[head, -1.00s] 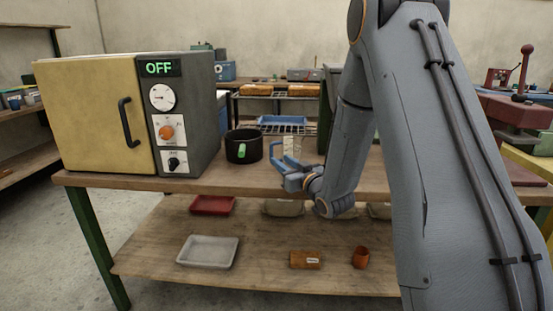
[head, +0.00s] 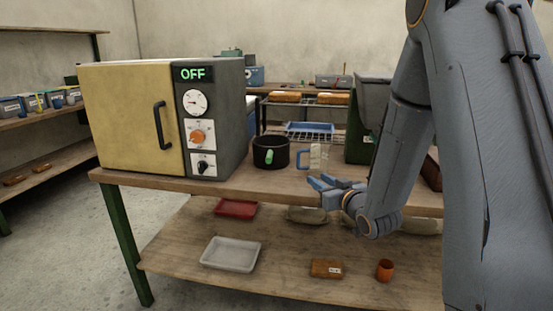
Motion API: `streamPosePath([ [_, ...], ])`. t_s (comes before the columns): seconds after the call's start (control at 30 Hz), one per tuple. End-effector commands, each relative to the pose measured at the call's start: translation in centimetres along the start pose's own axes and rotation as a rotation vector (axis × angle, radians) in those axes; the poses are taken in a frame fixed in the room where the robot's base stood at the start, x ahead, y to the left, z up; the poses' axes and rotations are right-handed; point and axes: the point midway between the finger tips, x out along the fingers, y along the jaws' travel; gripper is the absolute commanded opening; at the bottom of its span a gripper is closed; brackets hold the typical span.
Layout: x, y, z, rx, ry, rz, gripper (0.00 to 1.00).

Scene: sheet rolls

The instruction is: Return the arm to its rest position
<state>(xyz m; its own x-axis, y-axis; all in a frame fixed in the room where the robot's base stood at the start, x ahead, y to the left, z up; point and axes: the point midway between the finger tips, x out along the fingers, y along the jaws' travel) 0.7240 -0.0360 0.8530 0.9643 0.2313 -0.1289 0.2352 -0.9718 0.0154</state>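My gripper (head: 322,184) is in front of the workbench (head: 240,187), near its front edge and below the clear jug. Its two blue-grey fingers look apart, with nothing visible between them. My arm comes down from the upper right, bent at the elbow, and covers the right part of the bench. The clear jug (head: 315,158) with a blue handle stands upright on the bench, behind the gripper and apart from it as far as I can tell.
An oven (head: 130,120) with a yellow door and a display reading OFF stands shut on the left. A black pot (head: 270,153) is beside it.

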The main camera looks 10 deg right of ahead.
Motion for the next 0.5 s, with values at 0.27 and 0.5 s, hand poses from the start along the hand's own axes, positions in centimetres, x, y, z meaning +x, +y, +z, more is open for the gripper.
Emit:
streamPosePath([
  [0.27,-4.7,-0.7,1.4,-0.003,-0.400,0.113,0.29],
  [0.5,-12.8,-2.8,2.8,0.045,-0.762,0.180,0.29],
])
